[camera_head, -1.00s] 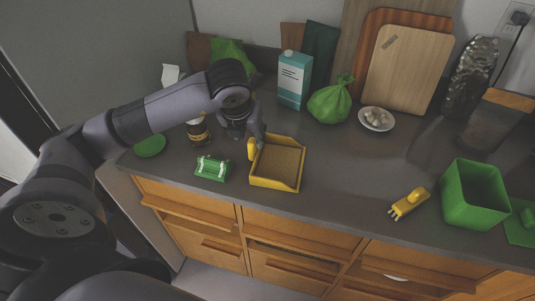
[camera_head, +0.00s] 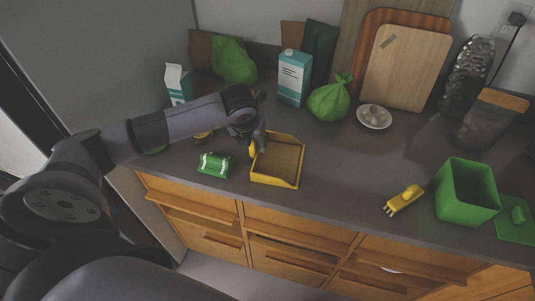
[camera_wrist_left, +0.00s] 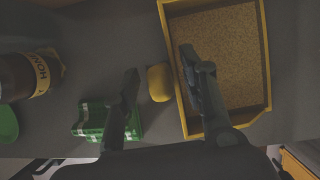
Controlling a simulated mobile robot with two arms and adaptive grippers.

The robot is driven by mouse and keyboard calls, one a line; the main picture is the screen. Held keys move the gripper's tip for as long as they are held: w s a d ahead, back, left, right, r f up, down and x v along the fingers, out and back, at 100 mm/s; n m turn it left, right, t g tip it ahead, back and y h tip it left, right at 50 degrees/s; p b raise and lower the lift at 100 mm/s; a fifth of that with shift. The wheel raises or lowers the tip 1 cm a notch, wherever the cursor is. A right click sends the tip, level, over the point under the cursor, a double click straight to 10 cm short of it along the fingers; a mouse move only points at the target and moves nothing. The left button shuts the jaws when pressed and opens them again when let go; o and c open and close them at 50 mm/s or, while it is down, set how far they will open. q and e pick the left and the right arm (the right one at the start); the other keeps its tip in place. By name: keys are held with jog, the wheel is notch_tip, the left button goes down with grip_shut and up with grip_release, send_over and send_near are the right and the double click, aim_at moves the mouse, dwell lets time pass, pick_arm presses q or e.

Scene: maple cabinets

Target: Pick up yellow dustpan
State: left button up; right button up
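The yellow dustpan (camera_head: 280,165) lies on the grey counter near its front edge, with its handle towards the left. In the left wrist view the dustpan (camera_wrist_left: 230,55) fills the upper right. Its short yellow handle (camera_wrist_left: 160,83) shows between the two fingers of my left gripper (camera_wrist_left: 159,66). The fingers are apart; the right one overlaps the pan's left wall in the picture. I cannot tell whether they touch the handle. In the head view the left gripper (camera_head: 257,143) is at the handle and partly hides it. My right gripper is not in view.
A green-and-white package (camera_head: 214,165) lies just left of the dustpan. A brown jar (camera_wrist_left: 30,75) stands further left, mostly behind my arm. A green bag (camera_head: 328,101) and carton (camera_head: 294,77) stand behind.

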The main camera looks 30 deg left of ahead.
pick_arm(q)
grip_shut()
dwell(0.6)
